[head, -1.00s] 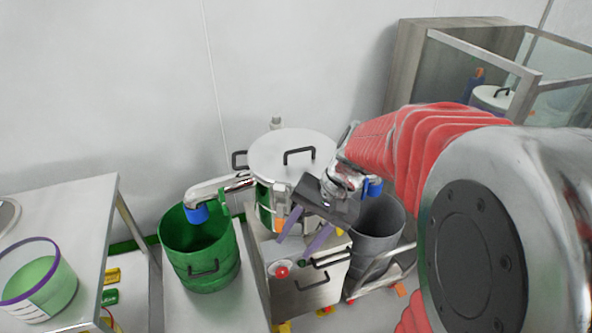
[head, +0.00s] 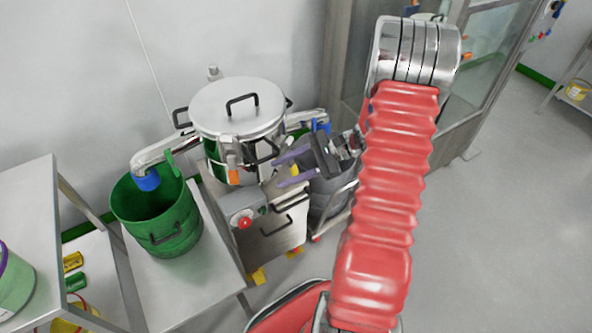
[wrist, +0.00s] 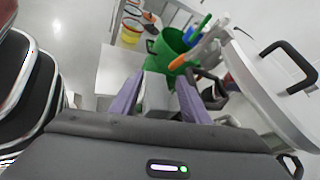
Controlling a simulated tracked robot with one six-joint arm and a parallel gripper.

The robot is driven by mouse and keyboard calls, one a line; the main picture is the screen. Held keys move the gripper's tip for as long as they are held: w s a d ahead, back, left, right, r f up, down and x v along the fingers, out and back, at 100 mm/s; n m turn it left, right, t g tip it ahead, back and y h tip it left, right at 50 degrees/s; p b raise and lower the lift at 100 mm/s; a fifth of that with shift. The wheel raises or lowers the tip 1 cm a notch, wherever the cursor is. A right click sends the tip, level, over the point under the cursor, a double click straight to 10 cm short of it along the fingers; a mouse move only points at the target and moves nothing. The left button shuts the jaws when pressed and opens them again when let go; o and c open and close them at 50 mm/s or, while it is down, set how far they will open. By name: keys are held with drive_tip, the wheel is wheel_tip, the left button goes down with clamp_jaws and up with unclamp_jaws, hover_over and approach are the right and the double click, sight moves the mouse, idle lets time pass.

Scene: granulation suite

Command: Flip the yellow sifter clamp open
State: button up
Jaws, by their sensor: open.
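The sifter (head: 238,105) is a round steel drum with a domed lid and black handles, standing on a steel cabinet. An orange clamp piece (head: 233,176) hangs at its front side. A small yellow piece (head: 295,169) shows between my fingers in the head view; I cannot tell whether it is the clamp or something behind. My gripper (head: 277,174) is open and empty, with purple fingers pointing left, just right of the sifter's lower side. In the wrist view, the fingers (wrist: 160,76) stand apart, and the sifter lid (wrist: 272,85) is at the right.
A green tub (head: 157,222) stands on a bench left, under the sifter's blue-ended spout (head: 146,180). A grey bin (head: 328,196) is below and behind my gripper. A red button (head: 244,222) sits on the cabinet front. Open floor (head: 480,240) lies right.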

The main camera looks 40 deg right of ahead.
drive_tip(key=d+f+m+t, duration=0.5)
drive_tip(key=d+f+m, duration=0.15)
drive_tip(key=d, duration=0.25)
drive_tip(key=m+t+h, duration=0.3)
drive_tip(key=m+t, duration=0.2)
approach(297, 171)
drive_tip(key=v, duration=0.3)
drive_tip(key=shift+s+a+r, duration=0.1)
drive_tip(key=x, duration=1.4)
drive_tip(key=shift+s, duration=0.1)
drive_tip(key=shift+c, duration=0.4)
clamp_jaws()
